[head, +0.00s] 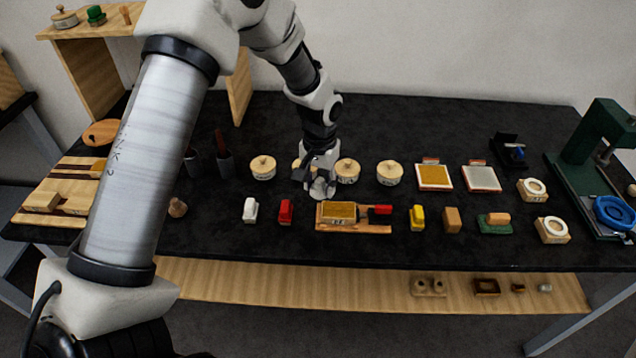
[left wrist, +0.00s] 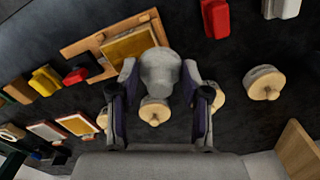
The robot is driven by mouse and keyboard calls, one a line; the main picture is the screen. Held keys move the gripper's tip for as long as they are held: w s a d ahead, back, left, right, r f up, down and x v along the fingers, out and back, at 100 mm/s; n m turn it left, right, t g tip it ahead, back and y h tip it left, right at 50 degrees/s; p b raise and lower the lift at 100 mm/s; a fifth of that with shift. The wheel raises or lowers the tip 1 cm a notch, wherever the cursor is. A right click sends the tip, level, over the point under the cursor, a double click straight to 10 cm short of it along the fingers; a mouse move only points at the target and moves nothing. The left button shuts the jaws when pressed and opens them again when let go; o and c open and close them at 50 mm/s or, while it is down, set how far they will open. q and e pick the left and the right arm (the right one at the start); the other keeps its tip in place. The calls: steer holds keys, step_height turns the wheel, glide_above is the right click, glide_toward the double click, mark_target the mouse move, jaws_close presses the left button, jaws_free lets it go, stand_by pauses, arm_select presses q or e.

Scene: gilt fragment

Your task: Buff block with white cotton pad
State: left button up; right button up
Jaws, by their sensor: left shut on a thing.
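A block with a gold-coloured top (head: 338,211) sits on a wooden board (head: 370,229) at the front middle of the black table; the block also shows in the left wrist view (left wrist: 130,45). My left gripper (head: 318,181) is just behind the block's left part. In the left wrist view its two fingers (left wrist: 162,92) are shut on a rounded whitish pad (left wrist: 160,70). The pad looks close to the block's edge in both views, but I cannot tell whether they touch. My right gripper is not in view.
White (head: 250,210) and red (head: 286,211) pieces stand left of the board. Yellow (head: 417,217), tan (head: 452,220) and green (head: 494,224) ones stand right. Round lidded pots (head: 389,173) stand behind. A green press (head: 590,150) is far right. Bare table lies along the front edge.

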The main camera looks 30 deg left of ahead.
arm_select(q)
steer(key=shift+r+p, duration=0.8)
steer(key=shift+r, duration=0.4)
